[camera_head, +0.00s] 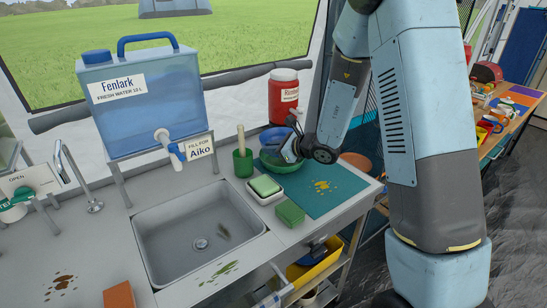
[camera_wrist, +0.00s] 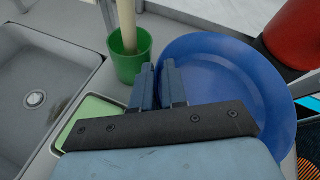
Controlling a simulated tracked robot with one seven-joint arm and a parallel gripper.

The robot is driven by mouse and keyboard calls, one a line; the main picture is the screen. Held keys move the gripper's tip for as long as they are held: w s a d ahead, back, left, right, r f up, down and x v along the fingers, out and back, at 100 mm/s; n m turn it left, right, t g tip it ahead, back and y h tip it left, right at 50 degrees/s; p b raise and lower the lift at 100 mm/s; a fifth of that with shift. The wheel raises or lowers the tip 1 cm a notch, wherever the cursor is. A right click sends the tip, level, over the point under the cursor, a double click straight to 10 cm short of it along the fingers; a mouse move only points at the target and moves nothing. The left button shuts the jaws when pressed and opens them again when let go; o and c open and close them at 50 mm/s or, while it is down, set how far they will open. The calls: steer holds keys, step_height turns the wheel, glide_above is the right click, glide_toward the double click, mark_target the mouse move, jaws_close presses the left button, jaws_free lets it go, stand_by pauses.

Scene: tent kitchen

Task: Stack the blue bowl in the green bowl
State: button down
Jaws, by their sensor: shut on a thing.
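The blue bowl (camera_wrist: 225,80) fills the right of the wrist view. In the head view, it shows behind the green bowl (camera_head: 268,164) at the back of the counter, partly hidden by my gripper (camera_head: 291,147). In the wrist view, my gripper (camera_wrist: 160,82) has its two fingers on either side of the blue bowl's left rim and is shut on it. The green bowl sits in front of the blue one in the head view, partly covered by my gripper. I cannot make it out in the wrist view. I cannot tell whether the blue bowl is lifted.
A green cup with a stick (camera_head: 243,163) stands left of the bowls. A red jar (camera_head: 283,97) stands behind. A green sponge in a white dish (camera_head: 264,187), another green block (camera_head: 290,213) and a stained teal mat (camera_head: 318,190) lie in front. The sink (camera_head: 190,235) is left.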

steer(key=shift+w+a+f, duration=0.2)
steer(key=shift+f, duration=1.65)
steer(key=c, duration=1.1)
jaws_free()
steer(key=shift+c, duration=0.2)
steer(key=shift+d, duration=0.1)
